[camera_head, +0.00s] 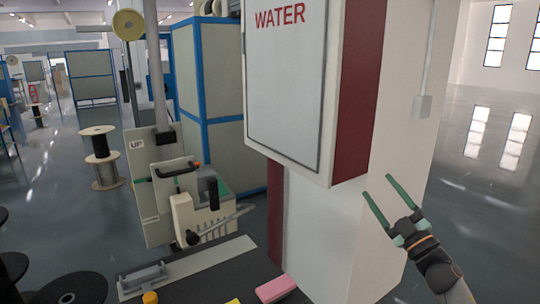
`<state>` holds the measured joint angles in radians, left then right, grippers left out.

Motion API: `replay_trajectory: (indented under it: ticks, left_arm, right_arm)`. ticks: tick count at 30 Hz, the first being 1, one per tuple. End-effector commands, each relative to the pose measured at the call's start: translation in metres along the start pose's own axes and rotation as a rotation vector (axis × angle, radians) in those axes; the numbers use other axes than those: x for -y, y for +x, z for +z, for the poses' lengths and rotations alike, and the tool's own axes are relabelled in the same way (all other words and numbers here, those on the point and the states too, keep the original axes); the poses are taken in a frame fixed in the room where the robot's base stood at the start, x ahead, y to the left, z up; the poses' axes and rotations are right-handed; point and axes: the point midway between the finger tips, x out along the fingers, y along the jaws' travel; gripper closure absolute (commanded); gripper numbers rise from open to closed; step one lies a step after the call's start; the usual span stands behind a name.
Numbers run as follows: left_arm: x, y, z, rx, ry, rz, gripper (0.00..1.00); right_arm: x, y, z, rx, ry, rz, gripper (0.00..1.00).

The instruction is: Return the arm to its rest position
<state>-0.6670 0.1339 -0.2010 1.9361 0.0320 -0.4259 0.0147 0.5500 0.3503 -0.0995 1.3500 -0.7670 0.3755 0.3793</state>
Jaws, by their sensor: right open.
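My right gripper (376,201) is at the right of the head view, with its two green fingers spread apart and nothing between them. It is raised, in front of the white side of a pillar, and its arm comes in from the lower right corner. I cannot tell how close the fingers are to the pillar. My left gripper and left arm do not show.
A cabinet marked WATER (285,80) juts out at the centre. A dark work surface (215,283) below bears a pink block (276,288) and a grey fixture (143,279). A beige machine (200,215) stands behind. Cable spools (103,172) stand at left. Open floor lies at right.

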Motion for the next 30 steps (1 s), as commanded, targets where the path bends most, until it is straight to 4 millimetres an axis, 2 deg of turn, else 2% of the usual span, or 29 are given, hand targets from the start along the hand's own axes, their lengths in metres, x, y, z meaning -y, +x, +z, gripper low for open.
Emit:
replay_trajectory:
  ticks: [1, 3, 6, 10, 14, 15, 16, 23, 26, 30]
  left_arm:
    - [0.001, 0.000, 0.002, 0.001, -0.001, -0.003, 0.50]
    - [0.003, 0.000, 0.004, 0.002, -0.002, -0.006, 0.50]
    - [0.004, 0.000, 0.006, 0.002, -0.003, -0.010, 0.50]
    - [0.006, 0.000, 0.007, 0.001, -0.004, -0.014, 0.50]
    - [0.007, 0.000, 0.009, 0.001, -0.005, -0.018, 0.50]
    - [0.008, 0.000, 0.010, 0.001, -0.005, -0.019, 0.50]
    - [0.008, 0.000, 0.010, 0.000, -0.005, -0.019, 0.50]
    - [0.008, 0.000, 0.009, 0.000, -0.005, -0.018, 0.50]
    - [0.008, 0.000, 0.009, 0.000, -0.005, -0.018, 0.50]
    - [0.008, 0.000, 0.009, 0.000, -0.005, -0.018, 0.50]
  right_arm:
    - [-0.013, -0.001, 0.018, 0.082, 0.052, 0.065, 0.30]
    - [-0.024, -0.006, 0.043, 0.199, 0.124, 0.131, 0.30]
    - [-0.028, -0.016, 0.076, 0.354, 0.222, 0.178, 0.30]
    - [-0.018, -0.031, 0.109, 0.526, 0.337, 0.183, 0.30]
    - [0.003, -0.047, 0.133, 0.676, 0.446, 0.144, 0.30]
    - [0.012, -0.053, 0.138, 0.718, 0.479, 0.124, 0.30]
    - [0.030, -0.064, 0.140, 0.727, 0.480, 0.104, 0.30]
    - [0.121, -0.134, 0.138, 0.800, 0.530, -0.010, 0.30]
    - [0.166, -0.175, 0.131, 0.844, 0.564, -0.067, 0.30]
    - [0.228, -0.245, 0.110, 0.915, 0.627, -0.152, 0.30]
